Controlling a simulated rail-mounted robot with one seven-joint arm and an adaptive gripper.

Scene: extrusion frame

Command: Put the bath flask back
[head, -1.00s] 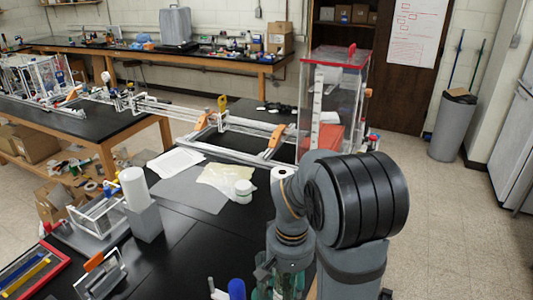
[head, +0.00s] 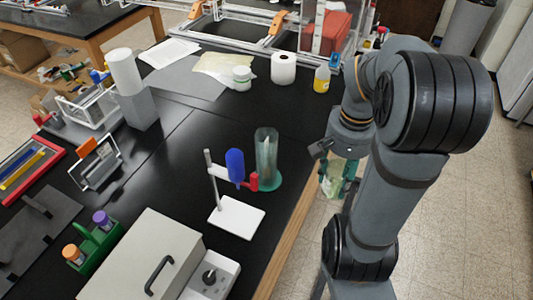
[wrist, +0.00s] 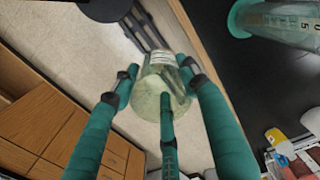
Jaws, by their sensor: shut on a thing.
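My gripper (head: 340,178) hangs beyond the table's right edge, over the floor, in the head view. In the wrist view its teal fingers (wrist: 160,84) are shut around a clear glass flask (wrist: 160,106) with a pale yellow-green tint. The flask (head: 333,172) is partly hidden by the fingers in the head view. A grey box with a dark handle on its lid (head: 122,262), perhaps the bath, sits at the near left of the black table, with a knob on its right side. I cannot see inside it.
A stand with a white base (head: 236,217), red clamp and blue piece stands beside a tall green-tinted glass cylinder (head: 266,155). A green rack (head: 95,243) holds capped tubes. A paper roll (head: 283,68) and yellow bottle (head: 321,78) stand farther back. The table's middle is bare.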

